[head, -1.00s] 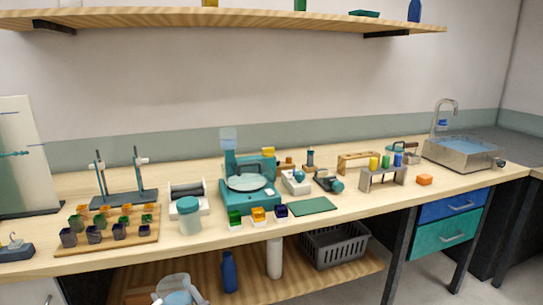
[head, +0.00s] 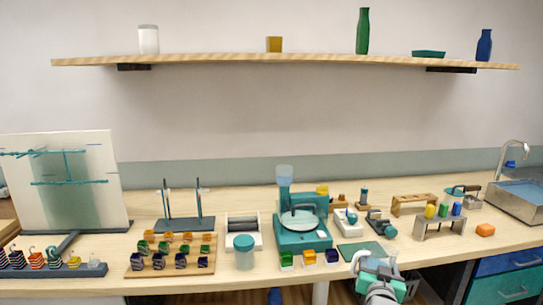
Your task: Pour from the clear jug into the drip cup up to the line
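My gripper (head: 375,262), teal with pale fingers, is at the bottom right, in front of the bench's front edge. Its fingers stand apart, and I see nothing between them. The drip cup (head: 285,174) looks to be the pale blue, see-through cup above the blue post at the back left of the teal grinding machine (head: 303,238). Its fill line is too small to make out. My gripper is to the right of this cup, low and well apart from it.
Small coloured pots (head: 309,257) and a green mat (head: 360,252) lie in front. A sink (head: 516,203) is at the far right. A wall shelf (head: 290,60) hangs above the bench.

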